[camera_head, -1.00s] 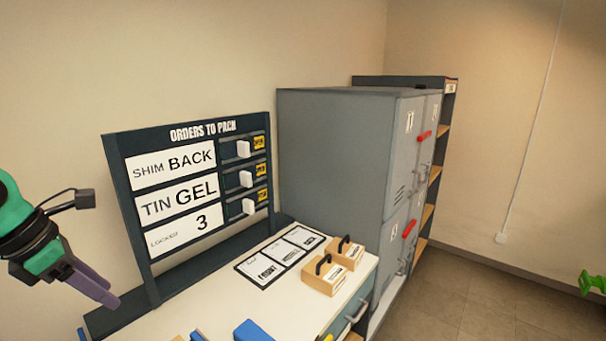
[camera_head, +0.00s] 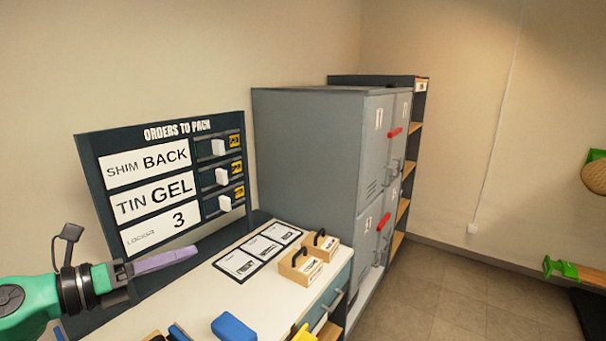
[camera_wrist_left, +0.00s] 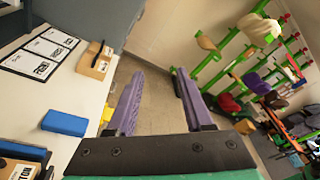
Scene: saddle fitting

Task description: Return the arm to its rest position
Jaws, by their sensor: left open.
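My left arm comes in from the left in the head view. Its gripper (camera_head: 165,261) has purple fingers and sits in front of the lower part of the orders board (camera_head: 165,180). In the left wrist view the two fingers (camera_wrist_left: 158,100) are spread apart with nothing between them, over the floor beside the counter. My right gripper does not show.
A white counter (camera_head: 262,298) holds a card mat (camera_head: 262,250), two wooden boxes with black handles (camera_head: 300,266) and a blue block (camera_head: 233,327). Grey lockers (camera_head: 310,150) stand behind. A green rack (camera_wrist_left: 232,62) with saddles is at the right. Floor between is clear.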

